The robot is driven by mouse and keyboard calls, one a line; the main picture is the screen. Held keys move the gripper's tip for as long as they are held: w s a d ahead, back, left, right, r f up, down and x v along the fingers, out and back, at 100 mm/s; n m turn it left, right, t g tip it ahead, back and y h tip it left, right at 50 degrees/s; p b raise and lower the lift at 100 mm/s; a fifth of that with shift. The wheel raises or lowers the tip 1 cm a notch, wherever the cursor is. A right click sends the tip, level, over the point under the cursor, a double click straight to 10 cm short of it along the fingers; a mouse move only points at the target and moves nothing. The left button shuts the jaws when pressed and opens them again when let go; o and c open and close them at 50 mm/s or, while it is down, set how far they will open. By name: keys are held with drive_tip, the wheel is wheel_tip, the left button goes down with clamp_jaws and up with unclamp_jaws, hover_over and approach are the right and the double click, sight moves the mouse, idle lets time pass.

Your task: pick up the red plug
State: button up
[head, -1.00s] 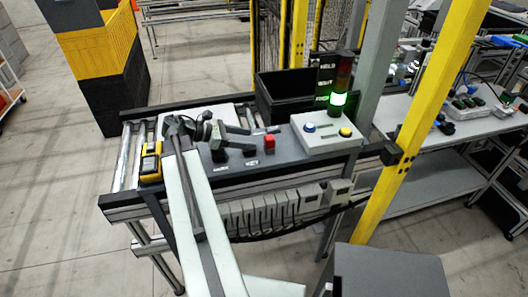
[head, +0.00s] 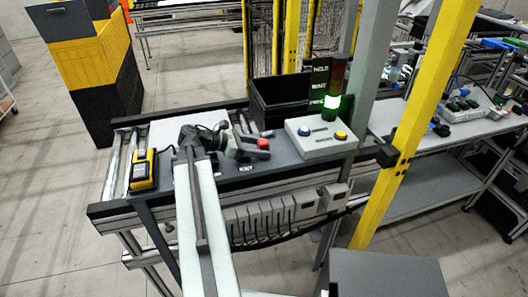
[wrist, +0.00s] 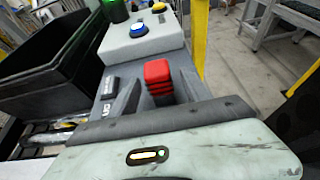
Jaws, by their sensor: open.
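The red plug (head: 263,144) stands on the dark grey top of the workbench, left of the control box. It also shows in the wrist view (wrist: 158,78) as a ribbed red block, between my two grey fingers. My gripper (head: 254,144) is open, with its fingertips near the plug. In the wrist view, my gripper (wrist: 158,92) has one finger on each side of the plug, with a gap visible on the left. Contact on the right side is hard to tell. The plug's lower part is hidden behind my gripper body in the wrist view.
The control box (head: 322,136) with blue and yellow buttons stands just right of the plug. A black bin (head: 280,104) is behind. A signal tower (head: 335,100) glows green. A yellow handheld device (head: 143,170) sits at the left. A yellow post (head: 412,130) rises at right.

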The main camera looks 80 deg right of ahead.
drive_tip(key=c, duration=1.2)
clamp_jaws()
drive_tip(key=shift+r, duration=0.2)
